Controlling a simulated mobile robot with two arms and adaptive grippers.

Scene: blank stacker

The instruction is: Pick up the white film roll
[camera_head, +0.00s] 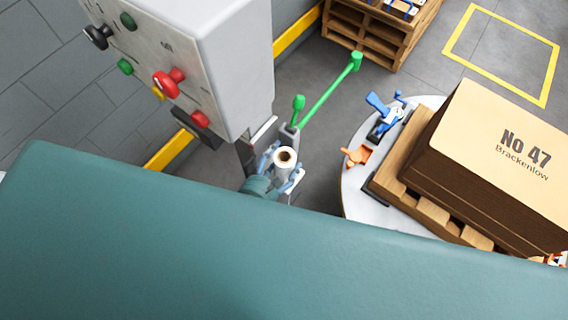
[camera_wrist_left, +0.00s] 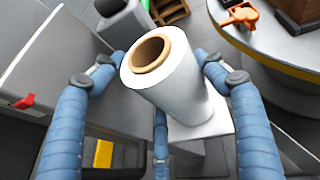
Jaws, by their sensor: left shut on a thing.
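The white film roll (camera_head: 285,159) stands upright beside the grey machine in the head view, its brown cardboard core facing up. In the left wrist view the film roll (camera_wrist_left: 182,85) fills the middle, tilted in the picture. My left gripper (camera_head: 279,166) is shut on the roll, with its blue fingers (camera_wrist_left: 164,88) on either side of it. The lower part of the roll is partly hidden by the fingers in the head view. My right gripper is not in view.
The grey machine (camera_head: 215,50) with coloured knobs stands at left. A green-ended lever (camera_head: 328,91) rises near the roll. At right a round white table (camera_head: 357,199) bears a brown stack (camera_head: 500,150) on a wooden pallet. An orange clamp (camera_head: 357,156) and blue clamp sit on its edge.

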